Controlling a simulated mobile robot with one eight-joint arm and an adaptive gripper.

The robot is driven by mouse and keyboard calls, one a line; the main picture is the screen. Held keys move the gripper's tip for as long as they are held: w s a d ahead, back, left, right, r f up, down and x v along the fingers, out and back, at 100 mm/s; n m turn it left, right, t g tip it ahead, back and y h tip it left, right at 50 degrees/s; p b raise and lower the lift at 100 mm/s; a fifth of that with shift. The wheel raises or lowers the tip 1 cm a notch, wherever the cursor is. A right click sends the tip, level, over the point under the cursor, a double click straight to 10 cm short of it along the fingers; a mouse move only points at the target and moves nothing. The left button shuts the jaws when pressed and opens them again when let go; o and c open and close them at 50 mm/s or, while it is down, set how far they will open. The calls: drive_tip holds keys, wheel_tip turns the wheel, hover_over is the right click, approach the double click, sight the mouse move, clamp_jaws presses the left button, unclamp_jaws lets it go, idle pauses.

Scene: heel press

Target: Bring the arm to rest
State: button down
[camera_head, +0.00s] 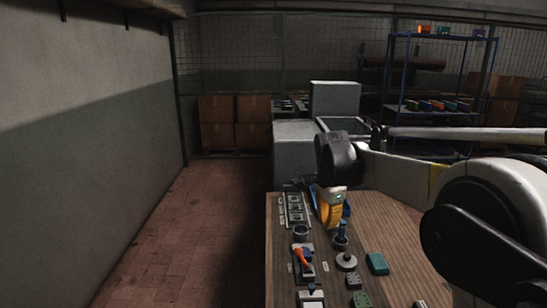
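My arm reaches in from the right edge over a wooden workbench (385,225). Its dark wrist hangs above the bench's far left part.
On the bench are a slotted rack (294,209), an orange-handled device (302,258), a round grey-based piece (346,262) and a green block (377,263). Grey cabinets (294,150) stand behind. Cardboard boxes (217,122) sit farther back. The brick floor (190,230) at left is clear.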

drive_tip(key=s+d+r+n+t, duration=0.1)
drive_tip(key=s+r+n, duration=0.3)
drive_tip(key=s, duration=0.5)
drive_tip(key=s+f+n+t+b, duration=0.1)
drive_tip(key=s+f+n, duration=0.1)
drive_tip(key=s, duration=0.5)
drive_tip(key=s+d+f+n+t, duration=0.1)
drive_tip(key=s+f+n, duration=0.2)
drive_tip(key=s+n, duration=0.2)
drive_tip(key=s+f+n+t+b, duration=0.1)
drive_tip(key=s+f+n+t, duration=0.1)
drive_tip(key=s, duration=0.9)
drive_tip(key=shift+d+f+n+y+b, duration=0.3)
drive_tip(key=shift+f+n+y, duration=0.15)
drive_tip(key=shift+n, duration=0.45)
